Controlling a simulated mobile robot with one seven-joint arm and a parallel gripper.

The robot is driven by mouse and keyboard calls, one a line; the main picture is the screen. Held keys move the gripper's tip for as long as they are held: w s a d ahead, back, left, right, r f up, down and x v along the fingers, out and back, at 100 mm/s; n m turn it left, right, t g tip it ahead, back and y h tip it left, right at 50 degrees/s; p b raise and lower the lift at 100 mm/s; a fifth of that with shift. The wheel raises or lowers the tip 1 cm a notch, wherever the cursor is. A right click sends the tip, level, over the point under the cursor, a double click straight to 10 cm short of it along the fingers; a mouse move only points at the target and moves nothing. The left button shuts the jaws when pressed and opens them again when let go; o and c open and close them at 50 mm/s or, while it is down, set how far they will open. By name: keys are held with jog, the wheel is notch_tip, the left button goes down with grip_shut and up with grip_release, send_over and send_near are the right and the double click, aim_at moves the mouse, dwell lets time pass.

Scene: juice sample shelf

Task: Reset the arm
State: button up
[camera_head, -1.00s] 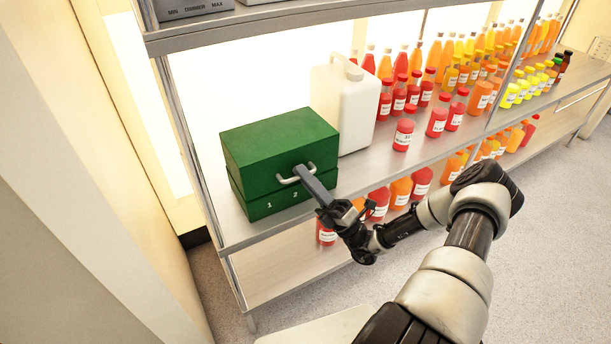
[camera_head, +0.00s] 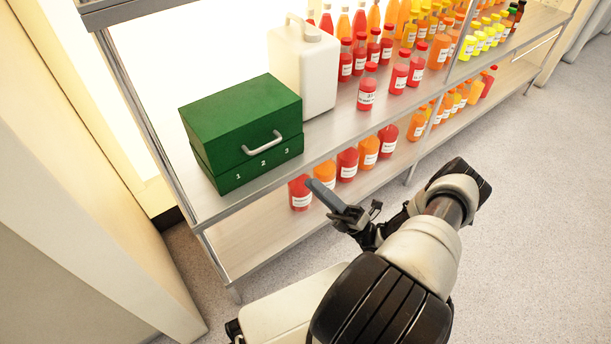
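My gripper (camera_head: 322,192) is in front of the shelf, below and right of the green box, apart from it. Its fingers show as one narrow grey piece from this angle, so I cannot tell whether they are open or shut. Nothing shows held in it. My arm reaches in from the bottom right and is bent. The green box (camera_head: 228,122) stands on the upper shelf with its lid down. Its silver handle (camera_head: 264,145) is on the front, above the numbers 1, 2 and 3.
A white jug (camera_head: 312,75) stands behind the box. Several red, orange and yellow bottles (camera_head: 367,90) fill the upper shelf (camera_head: 335,132) to the right. More bottles (camera_head: 347,163) stand on the lower shelf, close behind my gripper. The floor (camera_head: 530,200) at the right is clear.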

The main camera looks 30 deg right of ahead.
jog(key=shift+s+d+f, duration=0.15)
jog(key=shift+s+f, duration=0.05)
dwell(0.4)
jog(key=s+a+r+n+g+h, duration=0.1)
jog(key=a+r+n+g+h, duration=0.1)
jog(key=a+r+n+g, duration=0.8)
jog(key=s+a+r+n+g+h, duration=0.2)
jog(key=a+r+n+g+h, duration=0.3)
jog(key=n+g, duration=0.9)
jog(key=s+d+r+n+t+h, duration=0.1)
jog(key=s+r+n+t+h, duration=0.4)
jog(key=r+n, duration=0.4)
jog(key=s+d+r+n+t+h, duration=0.1)
jog(key=s+r+n+t+h, duration=0.4)
jog(key=r+n, duration=0.3)
notch_tip(320, 180, up, 28)
jog(key=p, duration=2.7)
jog(key=shift+w+a+r+h+p, duration=0.2)
jog(key=shift+w+h+p, duration=0.1)
jog(key=shift+w+p, duration=0.1)
